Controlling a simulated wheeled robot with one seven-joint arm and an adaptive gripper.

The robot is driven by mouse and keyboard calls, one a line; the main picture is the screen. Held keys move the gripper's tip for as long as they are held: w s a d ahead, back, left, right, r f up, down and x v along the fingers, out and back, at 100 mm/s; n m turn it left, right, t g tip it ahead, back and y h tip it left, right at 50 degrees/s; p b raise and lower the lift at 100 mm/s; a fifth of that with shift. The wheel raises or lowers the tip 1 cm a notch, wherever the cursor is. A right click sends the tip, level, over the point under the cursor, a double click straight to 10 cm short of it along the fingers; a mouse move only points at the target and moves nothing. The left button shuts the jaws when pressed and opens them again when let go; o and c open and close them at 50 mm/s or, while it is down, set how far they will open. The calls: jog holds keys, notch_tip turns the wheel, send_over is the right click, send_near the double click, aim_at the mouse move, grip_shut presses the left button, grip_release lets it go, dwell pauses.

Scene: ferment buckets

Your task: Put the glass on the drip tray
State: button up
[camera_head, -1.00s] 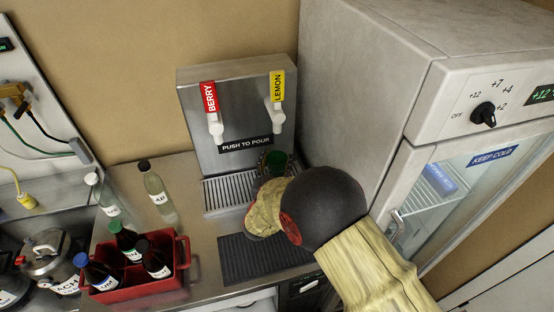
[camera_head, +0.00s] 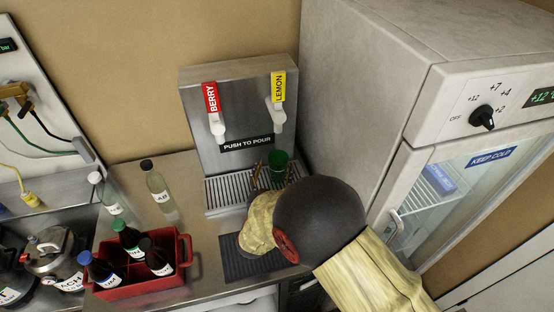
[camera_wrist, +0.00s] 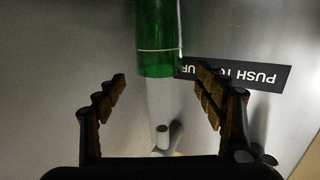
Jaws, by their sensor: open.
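The green glass (camera_head: 279,160) stands upright on the slatted drip tray (camera_head: 224,194), towards its right side and below the lemon tap. In the wrist view the glass (camera_wrist: 158,40) shows at the top, beyond the fingertips, with a light ring around it. My gripper (camera_head: 262,174) is open and sits in front of the glass, to its lower left in the head view. My wrist hides the right front part of the tray.
The dispenser has a red berry tap (camera_head: 214,118) and a yellow lemon tap (camera_head: 278,115). A dark ribbed mat (camera_head: 238,265) lies in front of the tray. A red crate of bottles (camera_head: 135,288) and two loose bottles stand left. The fridge (camera_head: 385,110) closes off the right.

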jog(key=v, duration=0.6)
jog(key=shift+p, duration=0.3)
jog(key=w+r+g+y, duration=0.2)
jog(key=w+r+y, duration=0.1)
jog(key=w+r, duration=0.15)
jog(key=s+d+r+n+g+y, duration=0.1)
jog(key=s+d+r+g+y, duration=0.1)
jog(key=r, duration=0.4)
jog(key=s+d+r+n+g+y, duration=0.1)
jog(key=s+r+y, duration=0.1)
jog(key=r, duration=0.4)
jog(key=s+d+r+g+h, duration=0.1)
jog(key=s+d+g, duration=0.2)
jog(key=s+d, duration=0.6)
jog(key=s+d+r+g+h, duration=0.1)
jog(key=s+d+g+h, duration=0.1)
jog(key=s+d, duration=0.8)
jog(key=s+g, duration=0.1)
jog(key=s, duration=0.7)
jog(key=shift+r+h, duration=0.3)
jog(key=shift+r, duration=0.05)
jog(key=shift+c, duration=0.5)
